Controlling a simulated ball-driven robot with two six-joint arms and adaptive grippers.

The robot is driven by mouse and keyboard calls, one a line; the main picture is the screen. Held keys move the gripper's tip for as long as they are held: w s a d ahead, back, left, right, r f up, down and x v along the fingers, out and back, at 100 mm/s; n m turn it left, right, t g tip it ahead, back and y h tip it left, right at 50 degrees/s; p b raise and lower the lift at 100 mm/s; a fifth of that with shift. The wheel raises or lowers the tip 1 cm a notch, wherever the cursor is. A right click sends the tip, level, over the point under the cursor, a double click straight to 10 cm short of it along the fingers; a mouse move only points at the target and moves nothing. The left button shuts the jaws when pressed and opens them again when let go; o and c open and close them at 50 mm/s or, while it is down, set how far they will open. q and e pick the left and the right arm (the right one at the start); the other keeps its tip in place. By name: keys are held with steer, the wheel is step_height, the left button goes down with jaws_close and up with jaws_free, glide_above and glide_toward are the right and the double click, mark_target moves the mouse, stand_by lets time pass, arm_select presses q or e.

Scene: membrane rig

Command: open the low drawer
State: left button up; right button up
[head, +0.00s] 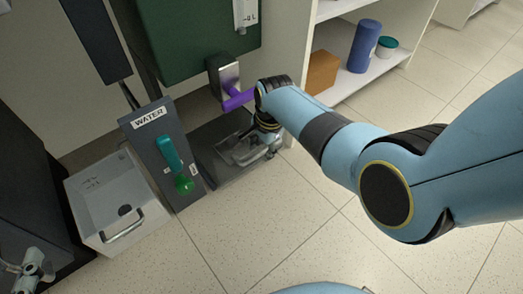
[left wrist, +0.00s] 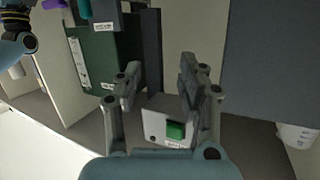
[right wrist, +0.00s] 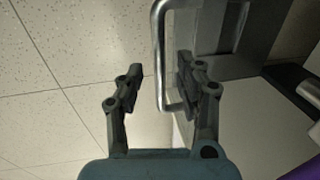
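The low drawer (head: 222,172) is a dark grey unit at floor level below the green tank, beside the WATER panel. My right gripper (head: 250,150) is down at it, partly hidden by its own wrist. In the right wrist view, the drawer's metal bar handle (right wrist: 158,60) runs between the fingers of my right gripper (right wrist: 160,78). My left gripper (left wrist: 157,85) is open and empty, facing a grey block with a green button (left wrist: 175,130). Part of it shows at lower left in the head view (head: 32,268).
The WATER panel (head: 150,118) has a teal lever (head: 168,152) and a green knob (head: 184,184). A white box (head: 95,185) with a handle stands left of it. A purple lever (head: 238,101) is just above my right gripper. The tiled floor in front is clear.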

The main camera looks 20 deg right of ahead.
arm_select(q)
steer(key=shift+w+d+r+t, duration=0.1)
steer(key=shift+w+r+t, duration=0.35)
steer(key=shift+r, duration=0.3)
steer(key=shift+w+d+r+t, duration=0.1)
steer(key=shift+w+r+t, duration=0.3)
steer(key=shift+r, duration=0.35)
arm_select(e)
steer(key=shift+w+f, duration=0.1)
steer(key=shift+f, duration=0.3)
jaws_close()
